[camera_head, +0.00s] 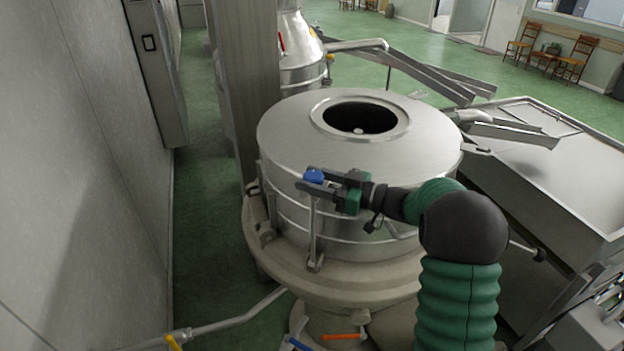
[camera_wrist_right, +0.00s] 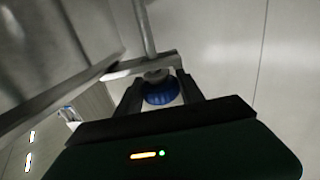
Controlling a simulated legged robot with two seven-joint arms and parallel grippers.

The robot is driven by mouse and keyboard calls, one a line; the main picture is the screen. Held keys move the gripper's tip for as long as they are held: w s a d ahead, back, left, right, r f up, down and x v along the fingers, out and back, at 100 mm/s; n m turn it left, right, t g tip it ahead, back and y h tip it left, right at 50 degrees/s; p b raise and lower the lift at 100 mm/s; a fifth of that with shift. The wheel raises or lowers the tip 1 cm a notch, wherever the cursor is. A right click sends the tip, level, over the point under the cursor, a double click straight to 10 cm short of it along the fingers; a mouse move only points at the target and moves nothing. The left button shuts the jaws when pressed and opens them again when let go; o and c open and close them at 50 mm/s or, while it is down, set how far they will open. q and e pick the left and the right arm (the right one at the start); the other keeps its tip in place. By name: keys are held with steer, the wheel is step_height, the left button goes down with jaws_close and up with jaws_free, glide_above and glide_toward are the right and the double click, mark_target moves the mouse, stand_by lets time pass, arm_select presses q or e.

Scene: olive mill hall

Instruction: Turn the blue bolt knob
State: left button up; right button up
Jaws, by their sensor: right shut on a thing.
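The blue bolt knob (camera_head: 313,177) sits at the top of an upright metal bolt on the near side of a round steel vessel (camera_head: 285,140). My right gripper (camera_head: 312,180) comes in from the right and is shut on the knob. In the right wrist view the ribbed blue knob (camera_wrist_right: 161,92) lies between the two dark fingers (camera_wrist_right: 160,90), with the metal rod running on beyond it. Part of the knob is hidden by the fingers in the head view. My left gripper is not in view.
A pale wall (camera_head: 80,150) stands at the left. A steel trough table (camera_head: 560,165) stands at the right. A pipe with a yellow handle (camera_head: 174,343) runs low at the front left. An orange-handled lever (camera_head: 342,337) shows below the vessel.

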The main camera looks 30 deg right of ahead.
steer(key=o, duration=1.4)
steer(key=shift+d, duration=0.1)
steer(key=shift+s+d+f+b, duration=0.1)
steer(key=shift+s+d+b, duration=0.15)
steer(key=shift+s+b, duration=0.05)
steer(key=b+v, duration=0.6)
steer(key=v, duration=1)
steer(key=shift+d, duration=0.1)
